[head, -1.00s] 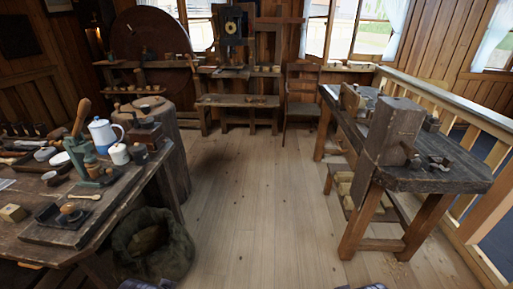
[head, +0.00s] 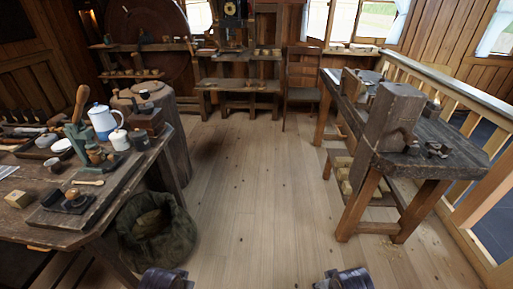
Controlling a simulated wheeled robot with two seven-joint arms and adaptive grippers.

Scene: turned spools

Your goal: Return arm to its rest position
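Only the dark ends of my two arms show at the bottom edge: a left arm part (head: 165,280) and a right arm part (head: 343,280). Both are cut off by the frame, over the wooden floor. No gripper fingers show, so I cannot see whether either gripper is open or holds anything. The two arm parts are apart from each other, and neither visibly touches the bench or the table.
A cluttered workbench (head: 40,235) with a blue-white pot (head: 101,122) stands at left, a dark sack (head: 155,232) beside it. A heavy wooden table (head: 440,165) stands at right. The floor (head: 240,190) between is clear. A chair (head: 303,85) stands behind.

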